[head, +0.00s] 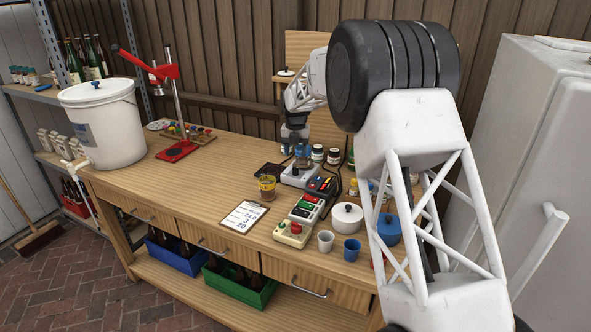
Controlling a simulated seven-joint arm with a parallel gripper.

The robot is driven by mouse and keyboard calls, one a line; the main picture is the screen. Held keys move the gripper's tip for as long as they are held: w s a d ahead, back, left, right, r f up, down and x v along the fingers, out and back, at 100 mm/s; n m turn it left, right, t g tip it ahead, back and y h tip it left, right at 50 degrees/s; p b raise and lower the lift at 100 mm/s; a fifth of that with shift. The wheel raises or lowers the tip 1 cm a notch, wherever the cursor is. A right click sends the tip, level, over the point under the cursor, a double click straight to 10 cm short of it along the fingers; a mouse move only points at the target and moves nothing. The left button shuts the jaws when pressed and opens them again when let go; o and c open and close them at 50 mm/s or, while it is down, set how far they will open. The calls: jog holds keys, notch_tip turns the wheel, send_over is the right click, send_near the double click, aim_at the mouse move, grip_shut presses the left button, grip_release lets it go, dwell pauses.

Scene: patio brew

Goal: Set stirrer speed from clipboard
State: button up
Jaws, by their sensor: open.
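The clipboard (243,217) lies flat on the wooden workbench near its front edge; its sheet carries large dark figures, too small to read surely. A pale, low box that looks like the stirrer (293,181) stands behind and right of it, with a clear vessel (304,158) at its top. Its speed control is too small to make out. My gripper (294,141) hangs above and behind this box, apart from the clipboard. Its jaws are open, their tips hard to see.
A glass of amber liquid (267,187) stands between clipboard and box. A multi-button unit (307,208), a red-and-green button box (292,233), cups and a white lidded pot (347,218) crowd the right. A white bucket (103,125) and red capper (177,148) stand left. Bench between them is clear.

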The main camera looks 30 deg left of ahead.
aim_at(295, 169)
jog(key=shift+f, duration=3.9)
jog(key=shift+c, duration=0.5)
jog(key=c, duration=0.8)
jog(key=shift+c, duration=0.2)
jog(key=shift+m, duration=0.4)
jog(key=m, duration=0.3)
jog(key=shift+r, duration=0.1)
jog(key=m, duration=0.4)
jog(key=shift+m, duration=0.8)
